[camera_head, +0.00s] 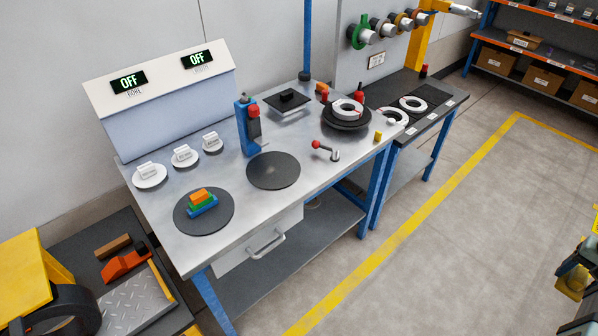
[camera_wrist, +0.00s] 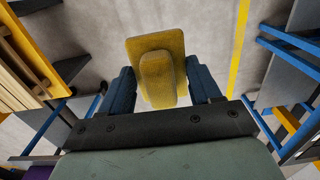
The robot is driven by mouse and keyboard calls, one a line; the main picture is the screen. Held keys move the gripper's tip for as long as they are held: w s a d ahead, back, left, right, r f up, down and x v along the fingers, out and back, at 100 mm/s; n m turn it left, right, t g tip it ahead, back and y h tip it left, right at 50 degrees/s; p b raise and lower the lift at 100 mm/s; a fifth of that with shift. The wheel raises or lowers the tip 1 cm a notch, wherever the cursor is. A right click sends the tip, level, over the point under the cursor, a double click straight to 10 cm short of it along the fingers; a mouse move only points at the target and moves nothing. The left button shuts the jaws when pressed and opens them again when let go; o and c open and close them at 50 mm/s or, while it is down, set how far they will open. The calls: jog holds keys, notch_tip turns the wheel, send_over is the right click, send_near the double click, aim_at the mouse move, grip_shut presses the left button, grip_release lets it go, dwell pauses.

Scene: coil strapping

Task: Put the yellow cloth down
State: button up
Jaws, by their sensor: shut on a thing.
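The yellow cloth (camera_wrist: 160,80) is a thick, folded-looking pad with a raised middle part. It sits between the two dark blue fingers of my gripper (camera_wrist: 163,86) in the wrist view. My gripper is shut on it and holds it above the grey floor. In the head view, a yellow piece (camera_head: 573,282) shows at the right edge, by a dark part of my arm, well away from the workbench. It looks like the same cloth, but the gripper is mostly cut off there.
The metal workbench (camera_head: 310,168) carries two dark round plates, a stacked colored block set (camera_head: 201,202), white knobs and a red-handled lever (camera_head: 326,151). A dark side table (camera_head: 436,84) holds white rings. Shelves with boxes (camera_head: 543,78) stand at the back right. Open floor (camera_head: 450,240) lies between.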

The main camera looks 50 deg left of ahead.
dwell(0.3)
jog(key=s+a+r+n, duration=0.1)
jog(key=s+a+n, duration=0.3)
jog(key=a, duration=2.3)
jog(key=s+a+r+n, duration=0.1)
jog(key=s+a+n, duration=0.3)
jog(key=a, duration=2.2)
jog(key=s+a+r+n, duration=0.1)
jog(key=s+a+n, duration=0.3)
jog(key=a, duration=2.3)
notch_tip(320, 180, up, 2)
jog(key=n, duration=0.4)
send_over(292, 130)
jog(key=shift+d+n, duration=0.1)
jog(key=shift+n, duration=0.9)
jog(key=shift+f, duration=4.95)
jog(key=shift+f, duration=0.15)
